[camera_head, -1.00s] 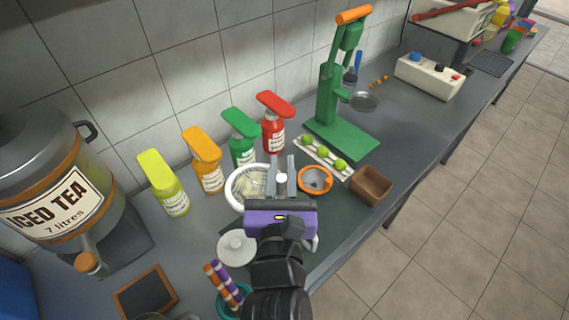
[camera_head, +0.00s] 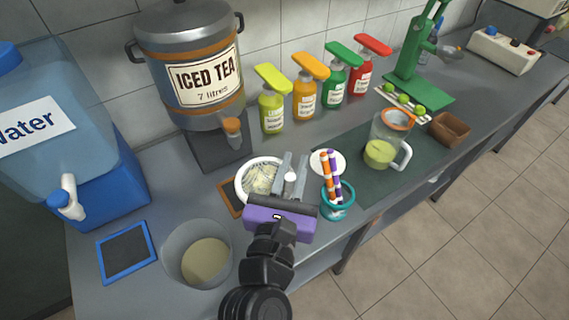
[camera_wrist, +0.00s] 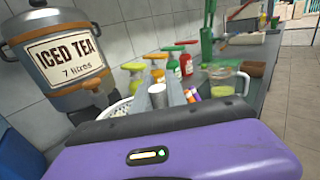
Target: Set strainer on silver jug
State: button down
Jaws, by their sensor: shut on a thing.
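The strainer (camera_head: 246,190), a white ring with pale mesh, is at my gripper's left in the head view. It also shows, partly hidden, in the wrist view (camera_wrist: 119,108). My gripper (camera_head: 291,172) is shut on the strainer's pale handle, which sits between the fingers, and holds it above the counter. A grey, see-through-looking round vessel (camera_head: 171,255) with a beige inside stands at the lower left, apart from the strainer. It may be the silver jug; I cannot tell for sure. The strainer is not over it.
An iced tea urn (camera_head: 190,40) and blue water dispenser (camera_head: 100,185) stand at the back left. A teal cup (camera_head: 336,208) of striped straws is right of my gripper. A glass jug (camera_head: 384,150) holds green liquid. A blue-framed board (camera_head: 127,252) lies at left.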

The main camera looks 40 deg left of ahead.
notch_tip(320, 180, down, 8)
jog(key=b, duration=0.7)
jog(key=shift+w+f, duration=0.15)
jog(key=shift+f, duration=0.1)
jog(key=shift+f, duration=0.15)
dwell(0.9)
jog(key=c, duration=0.8)
grip_release()
jog(key=shift+r+p, duration=3.6)
jog(key=shift+p, duration=0.4)
